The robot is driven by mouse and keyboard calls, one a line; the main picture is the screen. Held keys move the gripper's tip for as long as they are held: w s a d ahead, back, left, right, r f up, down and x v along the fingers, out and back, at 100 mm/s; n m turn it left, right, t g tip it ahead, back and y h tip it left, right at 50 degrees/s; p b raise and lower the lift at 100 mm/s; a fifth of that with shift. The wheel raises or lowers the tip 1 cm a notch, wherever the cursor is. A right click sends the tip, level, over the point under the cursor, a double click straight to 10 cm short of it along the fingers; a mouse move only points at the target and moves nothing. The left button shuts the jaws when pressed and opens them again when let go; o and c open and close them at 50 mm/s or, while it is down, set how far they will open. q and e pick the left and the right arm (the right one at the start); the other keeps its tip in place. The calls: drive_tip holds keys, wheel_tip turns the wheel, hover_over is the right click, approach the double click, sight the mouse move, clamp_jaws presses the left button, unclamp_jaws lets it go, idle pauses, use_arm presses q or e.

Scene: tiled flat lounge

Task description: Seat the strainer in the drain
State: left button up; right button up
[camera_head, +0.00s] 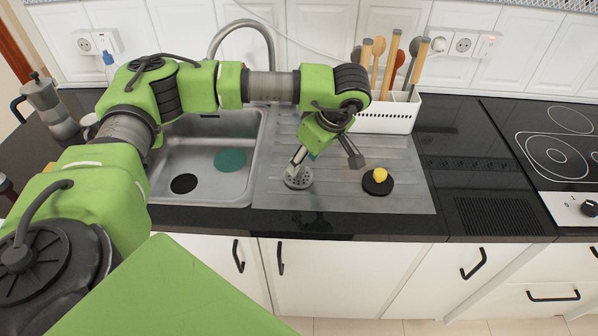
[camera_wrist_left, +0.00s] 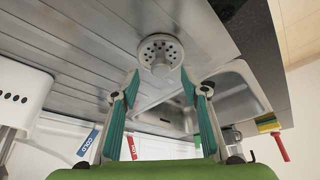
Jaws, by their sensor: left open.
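The strainer (camera_head: 298,179) is a round grey perforated disc lying on the ribbed drainboard. It shows fully in the left wrist view (camera_wrist_left: 160,50), with a knob at its centre. My left gripper (camera_head: 326,157) is open and empty above the drainboard. One finger overlaps the strainer in the head view. In the left wrist view the strainer lies just beyond the open fingertips (camera_wrist_left: 160,78), roughly centred between them. The drain (camera_head: 184,184) shows as a dark round opening in the sink floor, left of the strainer. My right gripper is out of view.
A black disc with a yellow knob (camera_head: 380,175) lies on the drainboard (camera_head: 405,205), right of the gripper. A teal disc (camera_head: 230,160) lies in the sink (camera_head: 215,190). A white utensil holder (camera_head: 390,115) stands behind. The faucet (camera_head: 240,28) arches behind the sink.

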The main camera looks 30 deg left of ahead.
sight(299, 173)
use_arm(q)
drive_tip(key=shift+x, duration=1.25)
drive_tip(key=shift+s+a+f, duration=0.1)
drive_tip(key=shift+a+f, duration=0.1)
drive_tip(key=shift+f, duration=0.05)
drive_tip(key=shift+c, duration=0.7)
clamp_jaws()
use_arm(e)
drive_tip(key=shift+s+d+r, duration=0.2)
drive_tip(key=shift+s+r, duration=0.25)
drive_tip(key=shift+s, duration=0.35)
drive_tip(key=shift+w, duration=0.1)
